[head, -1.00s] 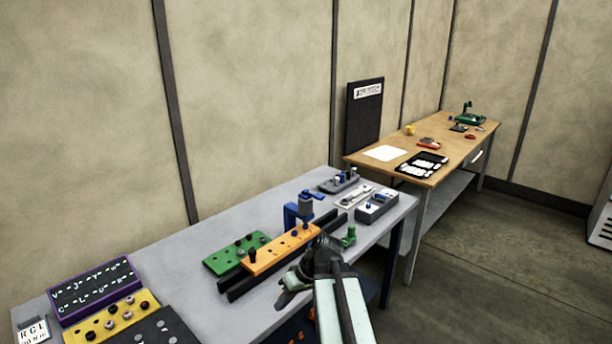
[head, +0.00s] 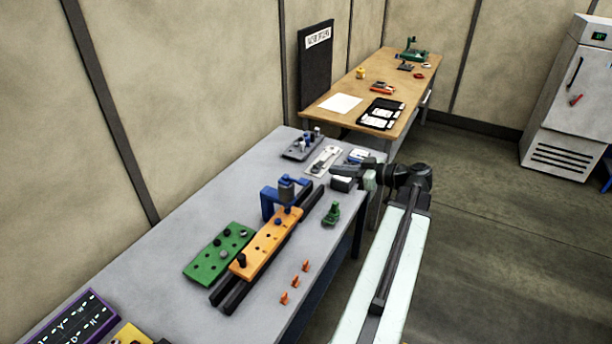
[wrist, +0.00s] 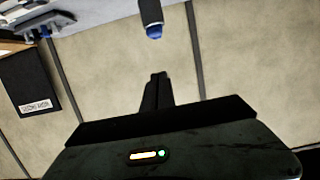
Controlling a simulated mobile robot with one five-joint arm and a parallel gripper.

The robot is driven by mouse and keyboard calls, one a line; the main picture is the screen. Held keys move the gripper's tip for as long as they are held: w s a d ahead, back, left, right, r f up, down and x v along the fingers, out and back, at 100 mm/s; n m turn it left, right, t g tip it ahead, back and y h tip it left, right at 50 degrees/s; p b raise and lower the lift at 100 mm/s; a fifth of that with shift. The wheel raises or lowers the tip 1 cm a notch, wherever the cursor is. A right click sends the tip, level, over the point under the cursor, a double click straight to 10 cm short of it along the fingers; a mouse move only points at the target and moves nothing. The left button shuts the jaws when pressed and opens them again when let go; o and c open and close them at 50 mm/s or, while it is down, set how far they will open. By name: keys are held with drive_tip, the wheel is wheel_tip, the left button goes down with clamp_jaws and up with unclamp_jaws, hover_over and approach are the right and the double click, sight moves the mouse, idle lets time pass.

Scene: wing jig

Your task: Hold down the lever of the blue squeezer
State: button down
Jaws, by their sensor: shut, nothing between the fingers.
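The blue squeezer (head: 268,204) stands on the grey table behind the orange bar, with its blue and grey upper part (head: 290,187) raised over the bar's far end. My gripper (head: 335,172) is to the right of the squeezer, apart from it, over the table's far right part. In the wrist view my gripper's fingers (wrist: 158,78) are together with nothing between them. A dark post with a blue end (wrist: 154,31) shows at the top of the wrist view; I cannot tell whether it belongs to the squeezer. The squeezer's lever is not clearly distinguishable.
The orange bar (head: 262,246) lies on black rails beside a green plate (head: 212,262). A small green part (head: 332,214) and several orange clips (head: 295,281) sit near the front edge. A grey tray (head: 302,146) stands behind. A wooden table (head: 340,84) is farther back.

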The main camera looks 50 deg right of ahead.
drive_tip(key=w+a+f+b, duration=0.2)
drive_tip(key=w+f+b, duration=0.4)
drive_tip(key=w, duration=0.3)
drive_tip(key=shift+w+a+f, duration=0.15)
drive_tip(key=shift+a+f, duration=0.05)
drive_tip(key=shift+f, duration=0.1)
drive_tip(key=shift+b, duration=0.3)
